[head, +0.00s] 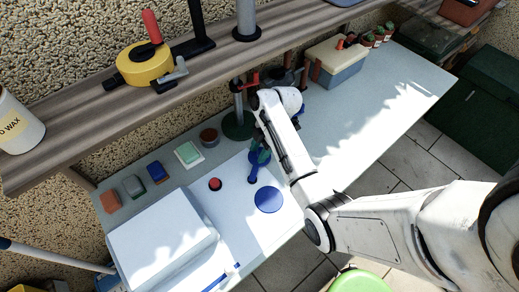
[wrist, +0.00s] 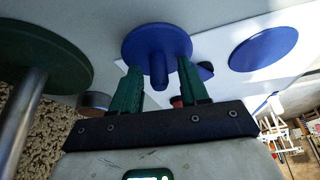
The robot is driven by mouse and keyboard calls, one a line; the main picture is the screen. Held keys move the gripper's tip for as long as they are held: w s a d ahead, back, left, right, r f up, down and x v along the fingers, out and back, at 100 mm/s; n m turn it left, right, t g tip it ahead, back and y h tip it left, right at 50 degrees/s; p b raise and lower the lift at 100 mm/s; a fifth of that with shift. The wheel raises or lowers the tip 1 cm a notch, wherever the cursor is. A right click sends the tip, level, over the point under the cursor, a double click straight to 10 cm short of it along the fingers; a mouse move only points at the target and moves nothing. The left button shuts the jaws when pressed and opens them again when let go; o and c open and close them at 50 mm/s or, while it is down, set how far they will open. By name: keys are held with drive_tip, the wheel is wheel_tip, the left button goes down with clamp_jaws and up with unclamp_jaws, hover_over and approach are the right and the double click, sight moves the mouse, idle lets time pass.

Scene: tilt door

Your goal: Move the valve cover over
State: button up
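The valve cover appears to be the blue disc with a short round knob (wrist: 157,42), above and between my fingertips in the wrist view. In the head view a small blue part (head: 253,167) shows beside the fingers, mostly hidden by my arm. My gripper (wrist: 160,76) has two green fingers spread either side of the knob, with a gap on each side. It also shows in the head view (head: 260,152), low over the white panel. A flat blue disc (head: 268,199) lies on the panel, nearer the camera; it also shows in the wrist view (wrist: 263,49).
A green round base with a grey pole (head: 238,125) stands close behind my gripper. A red button (head: 215,184) is on the panel to the left. A white box (head: 162,240) stands at the front left.

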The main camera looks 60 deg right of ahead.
clamp_jaws()
idle(0.3)
